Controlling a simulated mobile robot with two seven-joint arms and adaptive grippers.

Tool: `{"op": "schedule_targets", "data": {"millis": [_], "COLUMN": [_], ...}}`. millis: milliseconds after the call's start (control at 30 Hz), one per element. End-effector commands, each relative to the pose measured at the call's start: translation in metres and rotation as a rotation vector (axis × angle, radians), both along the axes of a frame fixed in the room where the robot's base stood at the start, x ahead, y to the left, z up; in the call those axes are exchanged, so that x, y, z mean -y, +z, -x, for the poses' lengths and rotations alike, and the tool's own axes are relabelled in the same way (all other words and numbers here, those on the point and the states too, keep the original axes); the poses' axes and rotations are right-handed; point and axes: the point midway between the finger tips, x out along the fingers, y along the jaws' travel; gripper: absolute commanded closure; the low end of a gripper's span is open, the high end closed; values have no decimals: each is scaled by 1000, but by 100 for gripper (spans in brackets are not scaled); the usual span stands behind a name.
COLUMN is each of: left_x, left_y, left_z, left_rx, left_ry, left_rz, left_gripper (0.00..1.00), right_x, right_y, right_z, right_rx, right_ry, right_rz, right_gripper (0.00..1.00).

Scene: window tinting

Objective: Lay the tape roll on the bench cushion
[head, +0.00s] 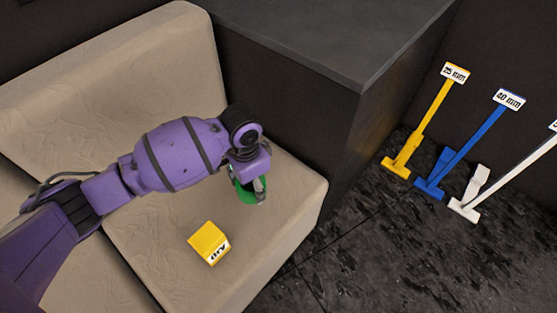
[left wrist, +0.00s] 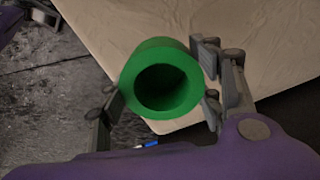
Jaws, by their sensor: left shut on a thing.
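The tape roll is a green ring (head: 244,192) held by my left gripper (head: 253,188) over the front right part of the beige bench cushion (head: 285,222). In the left wrist view, the roll (left wrist: 145,108) sits between the two fingers of the left gripper (left wrist: 163,106), its round hole facing the camera. The cushion (left wrist: 130,25) shows behind it. The gripper is shut on the roll. I cannot tell whether the roll touches the cushion. The arm and gripper hide part of the roll in the head view.
A yellow block marked "dry" (head: 209,242) lies on the cushion, left of the roll. A dark cabinet (head: 335,45) stands against the cushion's right side. Yellow (head: 425,125), blue (head: 470,145) and white (head: 510,172) long-handled tools lean at the right. Cushion around the block is clear.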

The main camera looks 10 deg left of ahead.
Motion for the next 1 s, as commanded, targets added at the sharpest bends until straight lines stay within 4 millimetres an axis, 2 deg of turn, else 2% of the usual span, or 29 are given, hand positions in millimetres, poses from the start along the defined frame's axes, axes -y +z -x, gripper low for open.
{"op": "schedule_targets", "data": {"millis": [33, 100, 300, 467, 700, 1000], "left_x": [3, 5, 10, 12, 11, 11], "left_y": [-16, -29, -51, -58, -90, -90], "left_z": [-8, -18, -38, -44, -46, -46], "left_rx": [-4, -5, -3, -2, -3, -1], "left_ry": [2, 1, 0, -1, -2, -1], "left_rz": [0, -1, 0, 1, -2, -1], "left_gripper": [68, 68, 68, 68, 68, 68], "right_x": [1, 1, 4, 3, 2, 2], "right_y": [-8, -14, -22, -23, -34, -33], "right_z": [4, 8, 14, 10, -2, -3], "right_rx": [-10, -19, -33, -27, -11, -10], "right_ry": [-3, -9, -16, -15, -4, 0], "right_rz": [0, -1, 0, 0, -1, 2], "right_gripper": [60, 60, 60, 60, 60, 60]}}
